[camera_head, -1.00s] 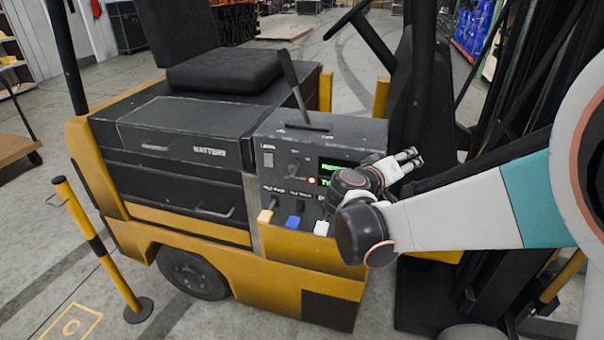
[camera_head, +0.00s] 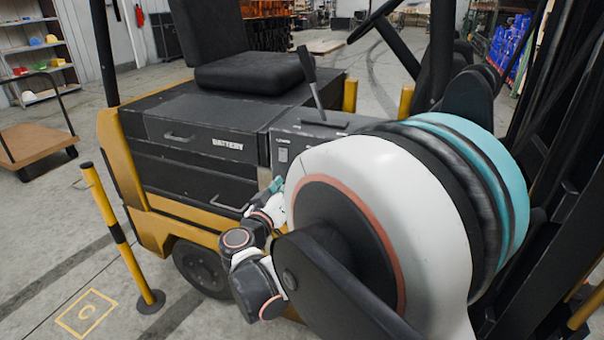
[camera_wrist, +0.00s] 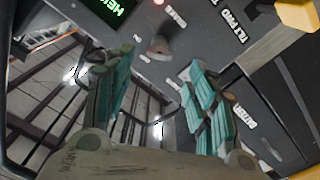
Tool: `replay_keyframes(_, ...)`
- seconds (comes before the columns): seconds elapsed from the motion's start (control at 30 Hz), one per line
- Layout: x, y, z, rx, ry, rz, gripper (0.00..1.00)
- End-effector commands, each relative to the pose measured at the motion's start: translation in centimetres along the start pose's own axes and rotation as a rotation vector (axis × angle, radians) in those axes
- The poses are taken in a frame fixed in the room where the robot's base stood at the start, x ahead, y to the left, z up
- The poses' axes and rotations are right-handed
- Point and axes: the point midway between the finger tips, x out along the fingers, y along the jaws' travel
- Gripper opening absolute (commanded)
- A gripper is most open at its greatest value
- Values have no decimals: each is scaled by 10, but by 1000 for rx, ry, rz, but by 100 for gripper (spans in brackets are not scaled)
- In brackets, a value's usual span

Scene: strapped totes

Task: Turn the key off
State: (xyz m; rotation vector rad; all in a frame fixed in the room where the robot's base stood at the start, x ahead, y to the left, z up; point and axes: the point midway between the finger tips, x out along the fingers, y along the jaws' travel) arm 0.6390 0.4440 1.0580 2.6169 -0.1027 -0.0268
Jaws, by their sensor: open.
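In the wrist view a small grey knob-like piece, which looks like the key (camera_wrist: 158,46), stands out from the dark control panel (camera_wrist: 207,50), with small white labels around it. My gripper (camera_wrist: 160,62) is open, with one teal finger on each side of the key's place in the picture. Nothing is held, and I cannot tell whether the fingers touch the key. In the head view my gripper (camera_head: 274,190) is at the panel's left side, and my arm hides the key and most of the panel. The key's exact turn angle is unclear.
In the head view, the forklift's battery drawers (camera_head: 205,140) and a tall lever (camera_head: 308,75) are close. A striped post (camera_head: 120,238) stands at left.

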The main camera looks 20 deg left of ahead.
Motion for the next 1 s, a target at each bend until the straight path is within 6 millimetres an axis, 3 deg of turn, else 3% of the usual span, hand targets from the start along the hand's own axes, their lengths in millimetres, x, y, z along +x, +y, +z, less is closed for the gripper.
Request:
replay_keyframes(0.2, 44, 0, 3, 0, -2, 2, 52)
replay_keyframes(0.4, 72, 0, 2, -1, -1, 1, 52)
replay_keyframes(0.6, 84, 0, 1, -1, 0, 0, 52)
replay_keyframes(0.87, 85, 0, 0, -1, 0, 0, 52)
replay_keyframes(1.0, 85, 0, 0, -1, 0, 0, 24)
